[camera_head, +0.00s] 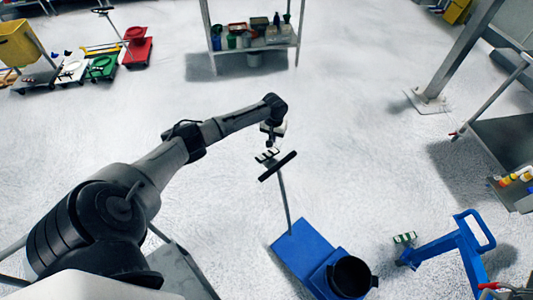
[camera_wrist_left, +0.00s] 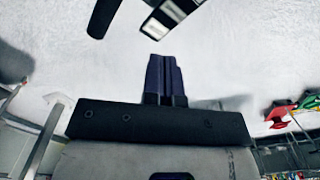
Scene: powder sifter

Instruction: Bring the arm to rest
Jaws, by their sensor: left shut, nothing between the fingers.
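My left arm (camera_head: 165,155) comes in from the left and reaches over the open floor. Its gripper (camera_head: 270,143) points down near the dark handle bar (camera_head: 277,166) of a blue cart, and a small striped piece lies close by. I cannot tell from the head view whether they touch. In the left wrist view the fingers of my left gripper (camera_wrist_left: 163,75) are together with nothing between them. The dark bar (camera_wrist_left: 103,18) and the striped piece (camera_wrist_left: 170,15) show beyond the fingertips, apart from them. My right gripper is not in view.
The blue cart (camera_head: 297,245) carries a black bucket (camera_head: 350,276). A blue wheeled frame (camera_head: 462,250) stands at the lower right. Coloured carts (camera_head: 137,52) stand at the upper left, and a shelf (camera_head: 258,45) with bottles at the back.

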